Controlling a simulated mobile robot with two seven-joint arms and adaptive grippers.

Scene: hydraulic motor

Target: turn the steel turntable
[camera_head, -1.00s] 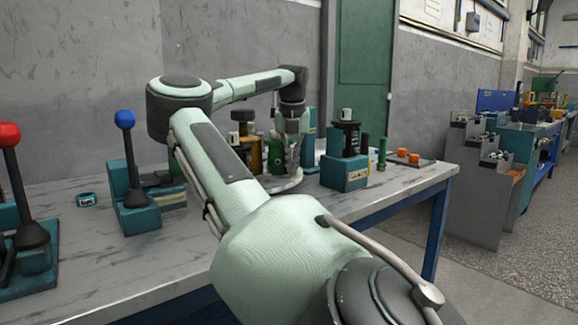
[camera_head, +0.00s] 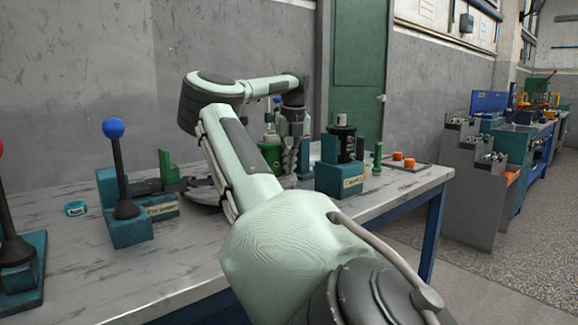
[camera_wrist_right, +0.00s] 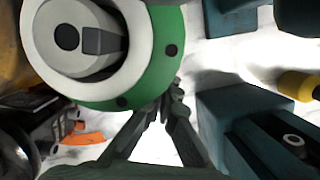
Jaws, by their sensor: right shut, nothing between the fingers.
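The steel turntable (camera_head: 207,195) is a grey disc on the workbench, mostly hidden behind my right arm; its left edge shows in the head view. My right gripper (camera_head: 289,168) points down beside a green cylindrical part (camera_head: 270,155). In the right wrist view the gripper (camera_wrist_right: 166,98) is shut and empty, its fingertips close against the rim of a round green and white part (camera_wrist_right: 118,90). I cannot tell whether they touch it. My left gripper is out of view.
A teal block with a black cylinder (camera_head: 345,142) stands right of the gripper. A blue-knobbed lever (camera_head: 118,165) on a teal base stands at left, with a teal ring (camera_head: 76,208) beside it. Orange pieces (camera_head: 403,158) lie on a plate at the bench's right end.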

